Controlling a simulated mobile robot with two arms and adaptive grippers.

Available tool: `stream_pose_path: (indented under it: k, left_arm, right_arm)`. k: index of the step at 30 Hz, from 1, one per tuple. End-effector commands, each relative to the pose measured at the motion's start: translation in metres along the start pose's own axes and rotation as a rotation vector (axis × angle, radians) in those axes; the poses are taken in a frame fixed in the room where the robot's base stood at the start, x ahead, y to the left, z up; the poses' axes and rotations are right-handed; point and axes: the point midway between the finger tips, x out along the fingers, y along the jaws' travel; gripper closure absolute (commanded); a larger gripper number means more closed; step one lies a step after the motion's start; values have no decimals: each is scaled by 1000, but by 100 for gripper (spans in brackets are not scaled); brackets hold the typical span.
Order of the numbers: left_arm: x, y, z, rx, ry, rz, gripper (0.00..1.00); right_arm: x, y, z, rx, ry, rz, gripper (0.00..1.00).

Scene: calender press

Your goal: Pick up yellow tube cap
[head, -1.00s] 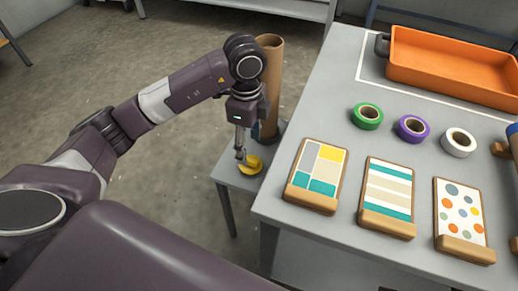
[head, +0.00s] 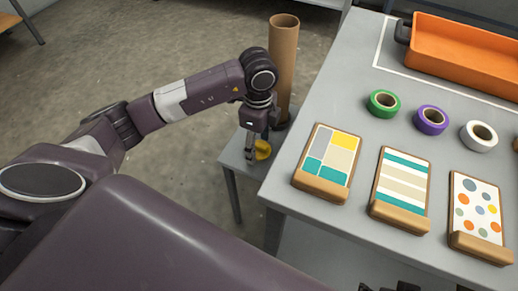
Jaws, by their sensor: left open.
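The yellow tube cap (head: 263,149) is on the small grey side table (head: 236,160) left of the main bench. It stands close to the foot of a tall brown cardboard tube (head: 283,60). My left gripper (head: 254,155) points down at the cap, with its fingers low at the table top. The fingers are open, and the near one hides the cap's left part. I cannot tell whether they touch the cap. A dark piece at the bottom edge looks like the tip of my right gripper (head: 393,287); its jaws do not show.
The grey bench (head: 330,235) takes up the right side. It holds an orange tray (head: 465,55), green (head: 383,103), purple (head: 432,120) and white (head: 478,136) tape rolls, and three patterned boards (head: 400,190).

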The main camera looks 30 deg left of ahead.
Motion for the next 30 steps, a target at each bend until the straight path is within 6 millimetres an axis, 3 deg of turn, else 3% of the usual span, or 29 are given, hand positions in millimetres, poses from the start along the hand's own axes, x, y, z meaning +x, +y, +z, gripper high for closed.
stream_pose_path:
  k: [1, 9, 20, 22, 26, 30]
  left_arm:
    - [0, 0, 0, 0, 0, 0, 42]
    - [0, 0, 0, 0, 0, 0, 69]
    - [-7, 0, 0, -1, 0, -1, 70]
    - [-13, -1, 0, -1, 0, -2, 70]
    - [-34, -1, 0, 0, 0, -4, 70]
    - [-75, -2, 0, -1, 1, -8, 70]
  right_arm:
    - [0, 0, 0, 0, 0, 0, 48]
    - [0, 0, 0, 0, 0, 0, 48]
    - [0, 0, -2, 0, 5, 0, 48]
    - [1, 0, -2, 0, 6, 0, 48]
    - [23, -1, 0, -1, -13, -3, 48]
    - [50, -2, 5, -3, -30, -5, 48]
